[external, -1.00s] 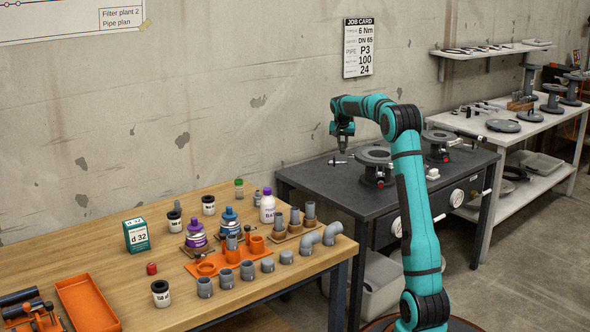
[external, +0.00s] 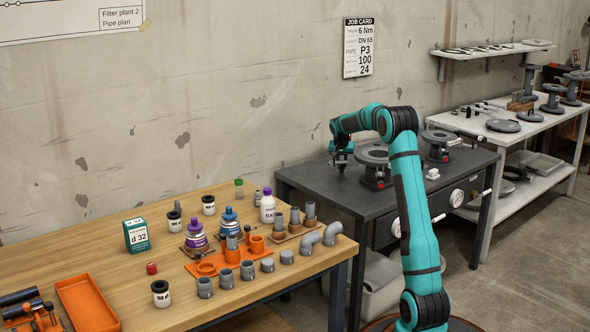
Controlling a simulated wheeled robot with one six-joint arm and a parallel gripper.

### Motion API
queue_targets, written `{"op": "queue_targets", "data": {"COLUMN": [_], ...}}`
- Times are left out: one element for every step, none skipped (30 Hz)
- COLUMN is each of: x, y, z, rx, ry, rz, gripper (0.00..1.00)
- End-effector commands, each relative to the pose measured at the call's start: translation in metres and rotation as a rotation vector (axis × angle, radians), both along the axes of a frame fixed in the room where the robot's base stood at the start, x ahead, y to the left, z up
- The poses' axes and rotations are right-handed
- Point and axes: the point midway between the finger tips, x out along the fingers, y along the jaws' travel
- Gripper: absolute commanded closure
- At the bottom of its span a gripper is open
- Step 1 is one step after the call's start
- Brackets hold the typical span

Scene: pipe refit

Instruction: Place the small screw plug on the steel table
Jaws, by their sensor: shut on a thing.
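My gripper (external: 341,168) points down close over the back left part of the dark steel table (external: 318,186). It is shut on a small dark thing, taken to be the small screw plug, which is too small and too dark to make out clearly between the fingertips. I cannot tell whether the plug touches the tabletop.
A grey flanged pipe piece (external: 376,168) stands just right of my gripper, with another (external: 438,147) farther right. A small white part (external: 432,174) lies near the front edge. The table's front left is clear. The wooden bench (external: 120,205) holds bottles and fittings.

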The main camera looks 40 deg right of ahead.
Motion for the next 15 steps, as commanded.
{"op": "queue_targets", "data": {"x": [0.0000,0.0000,0.0000,0.0000,0.0001,0.0001,0.0001,0.0001,0.0001,0.0001,0.0000,0.0000,0.0000,0.0000,0.0000], "y": [0.0000,0.0000,0.0000,0.0000,-0.0001,-0.0001,-0.0001,-0.0001,-0.0001,-0.0001,0.0000,0.0000,0.0000,0.0000,0.0000], "z": [-0.0003,-0.0009,-0.0018,-0.0027,-0.0029,-0.0026,-0.0026,-0.0026,-0.0026,-0.0026,-0.0025,-0.0025,-0.0025,-0.0025,-0.0025], "rx": [0.000,0.000,0.000,0.000,0.000,0.000,0.000,0.000,0.000,0.000,0.000,0.000,0.000,0.000,0.000], "ry": [0.000,0.000,0.000,0.000,0.000,0.000,0.000,0.000,0.000,0.000,0.000,0.000,0.000,0.000,0.000], "rz": [0.000,0.000,0.000,0.000,0.000,0.000,0.000,0.000,0.000,0.000,0.000,0.000,0.000,0.000,0.000], "gripper": [1.00,1.00,1.00,1.00,0.79,0.71,0.66,0.60,0.59,0.59,0.59,0.59,0.59,0.59,0.59]}}
